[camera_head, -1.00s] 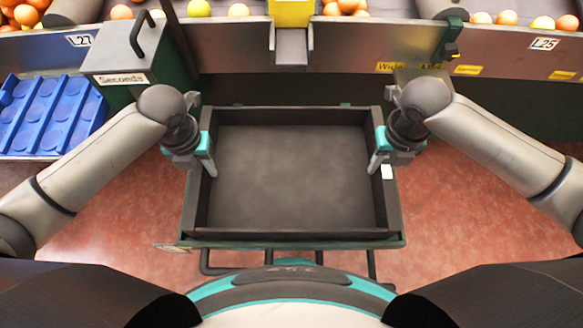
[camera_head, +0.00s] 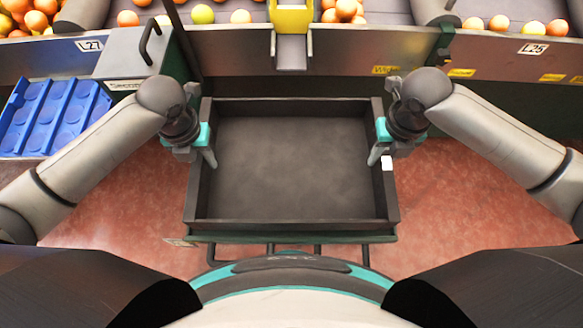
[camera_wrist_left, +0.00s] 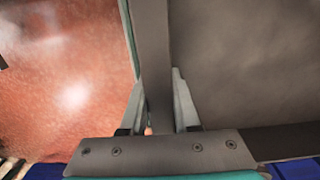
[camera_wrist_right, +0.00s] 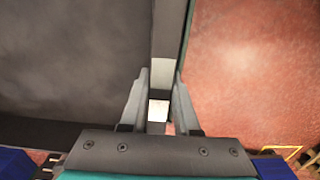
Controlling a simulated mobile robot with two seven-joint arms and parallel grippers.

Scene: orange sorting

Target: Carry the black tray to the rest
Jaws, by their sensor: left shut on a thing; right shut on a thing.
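The black tray (camera_head: 292,216) is empty and looks level in the middle of the head view. My left gripper (camera_head: 208,158) is shut on its left wall, and my right gripper (camera_head: 378,156) is shut on its right wall. In the left wrist view the tray wall (camera_wrist_left: 152,45) runs between the two fingers (camera_wrist_left: 160,105). In the right wrist view the right wall (camera_wrist_right: 167,40) passes between the fingers (camera_wrist_right: 160,105), with a white label (camera_wrist_right: 158,110) there. A green stand with bars (camera_head: 300,238) shows under the tray; I cannot tell whether they touch.
The sorting line (camera_head: 350,45) with oranges crosses the back. A grey box (camera_head: 130,65) stands at back left, beside a blue crate (camera_head: 50,115). Red floor (camera_head: 450,210) is open on both sides.

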